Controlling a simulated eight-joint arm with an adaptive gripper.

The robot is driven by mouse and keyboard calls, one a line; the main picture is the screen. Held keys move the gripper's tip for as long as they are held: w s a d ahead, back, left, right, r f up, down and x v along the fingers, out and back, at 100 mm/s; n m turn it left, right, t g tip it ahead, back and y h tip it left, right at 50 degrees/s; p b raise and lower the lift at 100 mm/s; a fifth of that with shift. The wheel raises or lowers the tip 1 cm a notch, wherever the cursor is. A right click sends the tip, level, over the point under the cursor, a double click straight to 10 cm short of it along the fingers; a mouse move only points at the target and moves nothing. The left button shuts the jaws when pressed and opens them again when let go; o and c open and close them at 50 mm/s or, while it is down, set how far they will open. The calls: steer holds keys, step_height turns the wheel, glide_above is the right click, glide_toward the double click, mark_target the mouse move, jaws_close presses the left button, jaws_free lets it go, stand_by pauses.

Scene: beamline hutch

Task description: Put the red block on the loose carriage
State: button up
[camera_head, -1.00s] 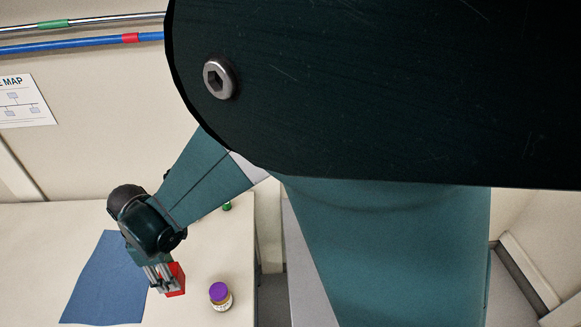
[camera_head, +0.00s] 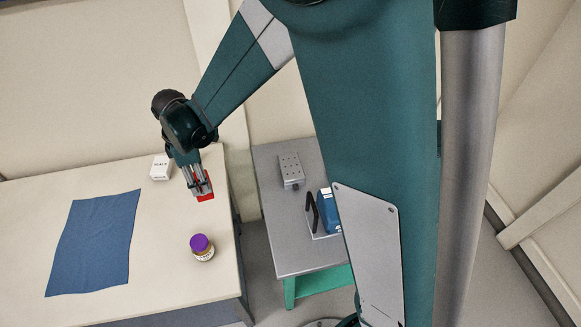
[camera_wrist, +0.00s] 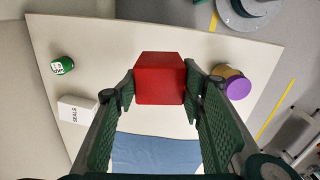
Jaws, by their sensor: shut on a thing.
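The red block (camera_head: 206,197) is held between the fingers of my gripper (camera_head: 200,187), above the pale table near its right edge. In the wrist view the red block (camera_wrist: 160,78) sits between the two green fingertips, with pale tabletop behind it. A grey metal piece with rows of holes (camera_head: 290,168), which looks like the loose carriage, lies on a grey side table to the right of my gripper. Its top looks bare. It does not show in the wrist view.
A purple-capped jar (camera_head: 202,248), a white SEALS box (camera_head: 161,167) and a blue cloth (camera_head: 95,243) are on the pale table (camera_head: 160,280). A blue item (camera_head: 330,210) and a black handle (camera_head: 312,212) stand on the grey side table (camera_head: 290,250). A gap separates the tables.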

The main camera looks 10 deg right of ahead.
steer(key=w+d, duration=0.4)
steer(key=d, duration=0.7)
steer(key=w+d, duration=0.4)
steer(key=d, duration=0.7)
steer(key=w+d+m, duration=0.1)
steer(key=w+d, duration=0.3)
steer(key=d, duration=0.8)
steer(key=shift+w, duration=0.3)
steer(key=shift+a+f, duration=0.1)
step_height(320, 180, down, 6)
steer(key=shift+b, duration=0.4)
steer(key=shift+f, duration=0.2)
steer(key=shift+f, duration=1.8)
steer(key=shift+f+b, duration=0.2)
steer(key=shift+b, duration=0.15)
steer(key=o, duration=1)
steer(key=shift+r, duration=0.1)
steer(key=shift+o, duration=0.2)
